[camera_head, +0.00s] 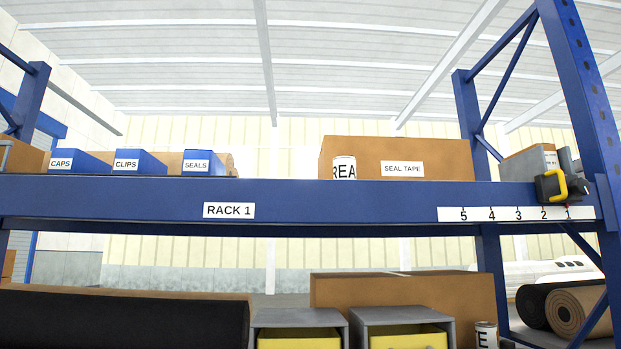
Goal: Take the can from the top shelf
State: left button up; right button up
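A white can (344,168) with black letters reading "REA" stands upright on the top shelf (330,195), just behind its blue front beam. The beam hides the can's lower end. A large brown box labelled SEAL TAPE (440,157) stands right behind the can. A second white and black can (486,336) shows at the lower level, at the bottom edge of the view. Neither of my grippers is in view.
Blue bins labelled CAPS (80,164), CLIPS (140,164) and SEALS (204,164) stand left on the shelf. A black and yellow device (562,187) sits on the beam at right. A blue upright (585,80) bounds the right. The shelf front between SEALS and the can looks clear.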

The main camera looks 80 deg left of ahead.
aim_at(343, 168)
jog(key=u, duration=2.15)
jog(key=j+u, duration=0.35)
jog(key=j, duration=0.65)
jog(key=i, duration=0.05)
